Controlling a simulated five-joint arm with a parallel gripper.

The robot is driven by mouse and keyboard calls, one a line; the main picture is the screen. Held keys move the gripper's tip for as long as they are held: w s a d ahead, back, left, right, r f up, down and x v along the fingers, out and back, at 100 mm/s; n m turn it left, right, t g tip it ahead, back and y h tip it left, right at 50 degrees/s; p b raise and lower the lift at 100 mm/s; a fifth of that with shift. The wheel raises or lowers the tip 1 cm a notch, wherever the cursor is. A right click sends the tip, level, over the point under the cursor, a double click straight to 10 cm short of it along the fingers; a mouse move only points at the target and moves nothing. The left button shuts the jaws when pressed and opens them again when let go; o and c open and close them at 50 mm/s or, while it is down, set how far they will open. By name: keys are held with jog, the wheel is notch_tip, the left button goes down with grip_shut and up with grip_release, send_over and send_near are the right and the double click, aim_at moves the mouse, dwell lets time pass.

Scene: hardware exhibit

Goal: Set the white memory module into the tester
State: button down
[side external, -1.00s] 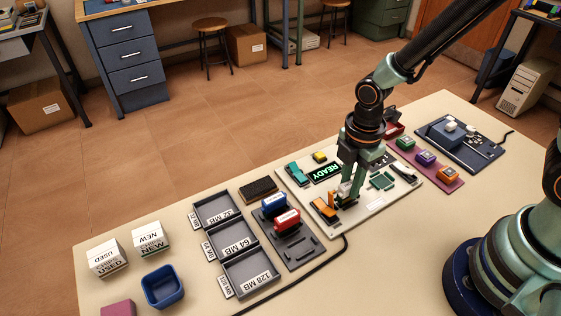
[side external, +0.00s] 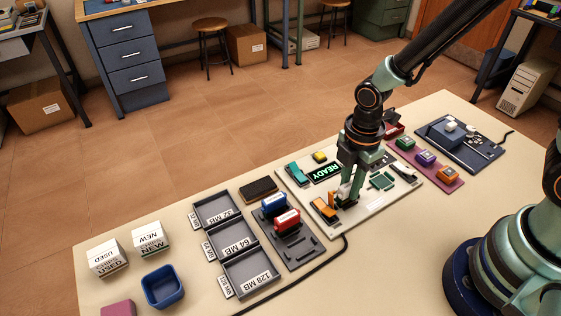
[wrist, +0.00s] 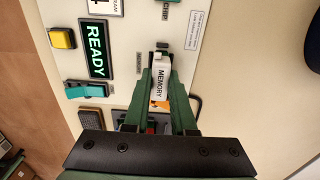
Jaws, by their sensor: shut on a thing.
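The white memory module (wrist: 160,82), with MEMORY printed on it, is between the two fingers of my gripper (wrist: 161,78) in the wrist view. In the side view my gripper (side external: 346,196) is shut on it, low over the front part of the tester board (side external: 376,205). The tester (wrist: 128,47) is a pale panel with a green READY display (wrist: 96,50). A dark slot part shows just beyond the module's far end, beside a small label. The fingers hide the module's lower edge, so I cannot tell whether it is in the slot.
An orange latch (side external: 324,209) sits close left of my gripper. A teal lever (side external: 296,174) and yellow button (side external: 320,157) are on the panel. A rack with a blue module (side external: 273,202) and a red module (side external: 287,219) stands left, beside labelled trays (side external: 250,272).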

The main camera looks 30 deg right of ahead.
jog(key=shift+f, duration=0.4)
dwell(0.3)
jog(key=shift+c, duration=1.3)
grip_release()
jog(key=shift+r, duration=3.75)
jog(key=d+r+m+t, duration=0.2)
jog(key=d+r+m, duration=0.3)
jog(key=r+m, duration=0.2)
jog(key=s+d+r+m+t, duration=0.1)
jog(key=d+r+m+t, duration=0.2)
jog(key=m, duration=0.8)
notch_tip(320, 180, up, 5)
jog(key=shift+s+d+f+t, duration=0.2)
jog(key=shift+s+d+t, duration=0.1)
jog(key=shift+d, duration=0.7)
